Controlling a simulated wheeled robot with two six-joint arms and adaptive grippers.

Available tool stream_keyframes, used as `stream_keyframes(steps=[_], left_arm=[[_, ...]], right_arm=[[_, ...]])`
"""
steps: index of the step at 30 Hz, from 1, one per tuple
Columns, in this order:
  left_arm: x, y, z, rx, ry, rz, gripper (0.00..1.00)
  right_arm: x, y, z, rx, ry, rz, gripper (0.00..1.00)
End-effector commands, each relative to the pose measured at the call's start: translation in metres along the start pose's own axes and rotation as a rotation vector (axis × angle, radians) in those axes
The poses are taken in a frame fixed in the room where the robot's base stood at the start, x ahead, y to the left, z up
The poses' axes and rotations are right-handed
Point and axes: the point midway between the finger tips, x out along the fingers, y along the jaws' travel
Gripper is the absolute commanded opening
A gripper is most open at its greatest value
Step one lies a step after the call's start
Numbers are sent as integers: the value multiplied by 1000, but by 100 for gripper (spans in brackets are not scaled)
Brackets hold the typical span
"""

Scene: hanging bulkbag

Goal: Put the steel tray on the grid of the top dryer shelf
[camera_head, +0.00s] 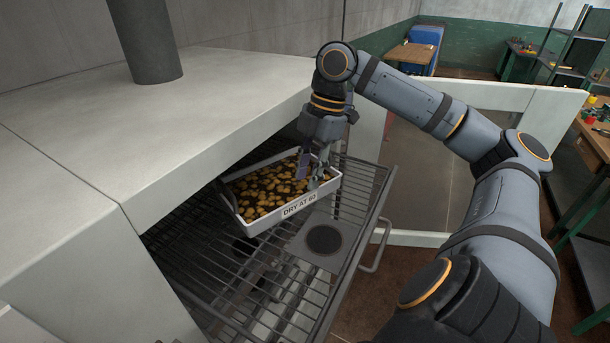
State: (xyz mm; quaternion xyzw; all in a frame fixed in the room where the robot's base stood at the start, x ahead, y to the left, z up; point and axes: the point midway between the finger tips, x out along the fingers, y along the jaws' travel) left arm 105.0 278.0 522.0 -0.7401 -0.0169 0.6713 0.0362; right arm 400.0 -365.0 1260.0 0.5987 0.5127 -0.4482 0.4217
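The steel tray (262,222) is a shallow light-metal pan full of yellow-brown pieces, with a label reading "DRY AT 60" on its near side. It appears to lie on the grid (205,262) of the pulled-out dryer shelf, close to the dryer opening; contact underneath is hidden. A dark handle (229,203) shows at its left end. My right gripper (309,181) points down at the tray's right end, its fingers apart with a gap between them. Whether the fingertips touch the rim is unclear. My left gripper is out of view.
The pale dryer housing (150,150) overhangs the shelf at left, with a round pipe (145,40) on top. A grey plate with a dark disc (324,240) shows at the shelf's front right. The shelf's pull handle (377,248) juts out. An open pale door (500,97) stands behind my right arm.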

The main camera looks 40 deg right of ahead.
Motion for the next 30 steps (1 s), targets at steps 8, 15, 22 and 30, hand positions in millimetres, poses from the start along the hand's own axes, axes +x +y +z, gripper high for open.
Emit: stream_keyframes(steps=[8, 15, 22, 30], left_arm=[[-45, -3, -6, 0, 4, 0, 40], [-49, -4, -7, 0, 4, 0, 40], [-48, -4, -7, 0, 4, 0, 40], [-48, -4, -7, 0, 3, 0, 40]], right_arm=[[-67, 0, -2, 0, 1, 0, 28], [-76, 0, 0, 0, 0, -1, 28], [-76, 0, 0, 0, 0, -1, 28], [-76, 0, 0, 0, 0, -1, 28]])
